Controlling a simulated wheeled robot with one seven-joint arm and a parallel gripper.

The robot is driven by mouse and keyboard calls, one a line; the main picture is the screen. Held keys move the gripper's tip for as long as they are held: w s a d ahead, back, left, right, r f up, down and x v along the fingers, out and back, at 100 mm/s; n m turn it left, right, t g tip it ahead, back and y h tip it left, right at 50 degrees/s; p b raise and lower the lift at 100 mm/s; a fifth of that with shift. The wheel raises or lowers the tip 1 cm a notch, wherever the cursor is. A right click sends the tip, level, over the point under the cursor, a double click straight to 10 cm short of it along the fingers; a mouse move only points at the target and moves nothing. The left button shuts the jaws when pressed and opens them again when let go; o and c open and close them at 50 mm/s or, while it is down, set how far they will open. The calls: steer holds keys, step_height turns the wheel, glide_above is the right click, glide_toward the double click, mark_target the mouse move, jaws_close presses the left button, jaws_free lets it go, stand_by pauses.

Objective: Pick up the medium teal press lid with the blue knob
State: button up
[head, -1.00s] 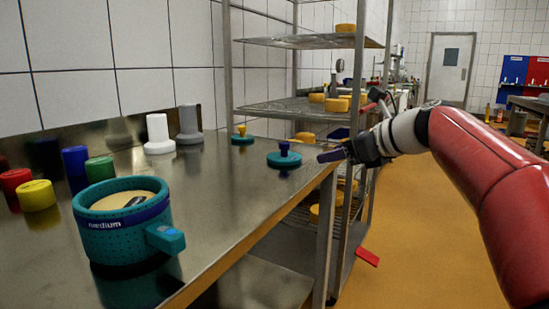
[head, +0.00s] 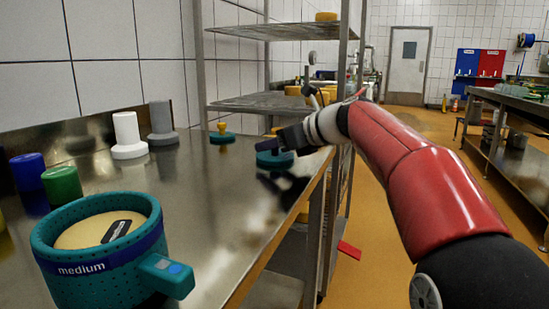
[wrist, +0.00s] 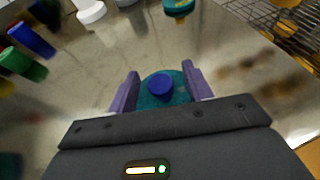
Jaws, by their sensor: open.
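The medium teal press lid (head: 279,160) lies on the steel table near its right edge. Its blue knob (wrist: 160,86) shows in the wrist view, with the teal disc (wrist: 162,101) around it. My gripper (wrist: 160,87) is open, with one purple finger on each side of the lid; whether the fingers touch it I cannot tell. In the head view my gripper (head: 280,142) hides the knob and part of the lid. A teal mould marked "medium" (head: 100,268), with a yellow cheese (head: 92,231) inside, stands at the front left.
Another teal lid with a yellow knob (head: 222,135) lies farther back. White (head: 127,136) and grey (head: 161,122) pieces stand by the wall. Green (head: 62,185) and blue (head: 28,172) cylinders stand at the left. A wire rack (head: 268,103) is behind the table.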

steer(key=shift+x, duration=1.1)
jaws_close()
steer(key=shift+r, duration=0.1)
